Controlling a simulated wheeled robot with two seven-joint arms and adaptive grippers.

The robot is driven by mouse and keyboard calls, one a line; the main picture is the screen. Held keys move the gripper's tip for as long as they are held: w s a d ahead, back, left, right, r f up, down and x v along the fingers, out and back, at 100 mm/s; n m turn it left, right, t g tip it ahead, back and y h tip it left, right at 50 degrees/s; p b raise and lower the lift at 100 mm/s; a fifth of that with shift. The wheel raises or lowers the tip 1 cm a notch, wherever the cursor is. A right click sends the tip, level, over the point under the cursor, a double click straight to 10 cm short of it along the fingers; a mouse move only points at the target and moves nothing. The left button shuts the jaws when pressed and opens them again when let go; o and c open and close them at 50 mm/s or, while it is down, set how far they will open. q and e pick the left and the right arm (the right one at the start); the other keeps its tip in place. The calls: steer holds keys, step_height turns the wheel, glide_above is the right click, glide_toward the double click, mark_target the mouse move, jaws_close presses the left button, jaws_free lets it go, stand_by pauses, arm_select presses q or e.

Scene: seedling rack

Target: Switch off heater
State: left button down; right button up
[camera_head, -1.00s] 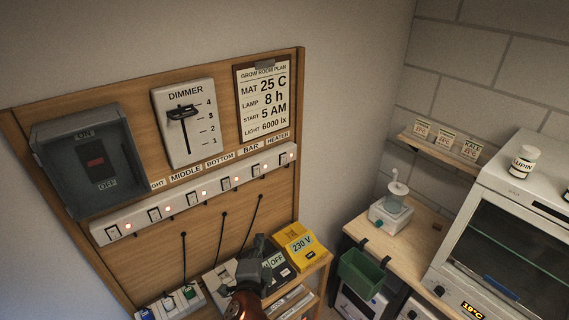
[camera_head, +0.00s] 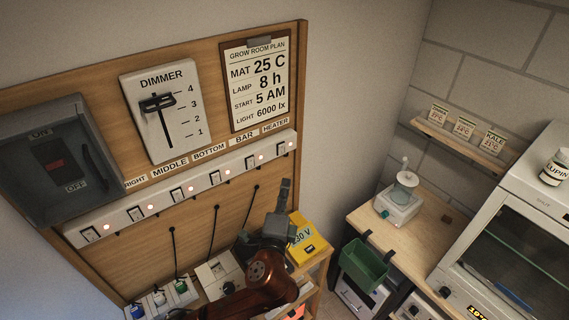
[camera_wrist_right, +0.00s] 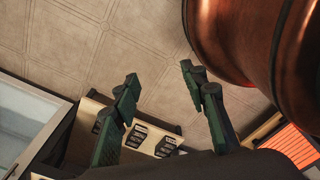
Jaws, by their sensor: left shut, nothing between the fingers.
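The heater switch (camera_head: 281,148) is the rightmost rocker on the white switch strip (camera_head: 196,193), under the HEATER label (camera_head: 275,126). An orange slatted panel (camera_wrist_right: 296,146), which looks like a heater, glows there.
The dimmer (camera_head: 163,108) and a grey switch box (camera_head: 57,160) are on the wooden board. A yellow 230 V box (camera_head: 310,243) stands close beside my left gripper. A green bin (camera_head: 363,266) and an oven (camera_head: 520,240) are at right.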

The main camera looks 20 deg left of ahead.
arm_select(q)
steer(key=p, duration=0.1)
glide_toward(285, 145)
steer(key=d, duration=0.3)
steer(key=w+a+p, duration=0.1)
steer(key=w, duration=0.1)
steer(key=w+a, duration=0.1)
steer(key=w+a+p, duration=0.1)
steer(key=w+a, duration=0.1)
steer(key=shift+w+p, duration=0.3)
steer(key=shift+w, duration=0.05)
steer(key=shift+d, duration=0.1)
steer(key=shift+w+r, duration=0.15)
steer(key=shift+w, duration=0.05)
arm_select(e)
steer(key=w+r, duration=0.1)
steer(key=r, duration=0.1)
steer(key=w+r, duration=0.2)
steer(key=shift+w+a, duration=0.1)
steer(key=shift+w, duration=0.15)
steer(key=shift+r, duration=0.1)
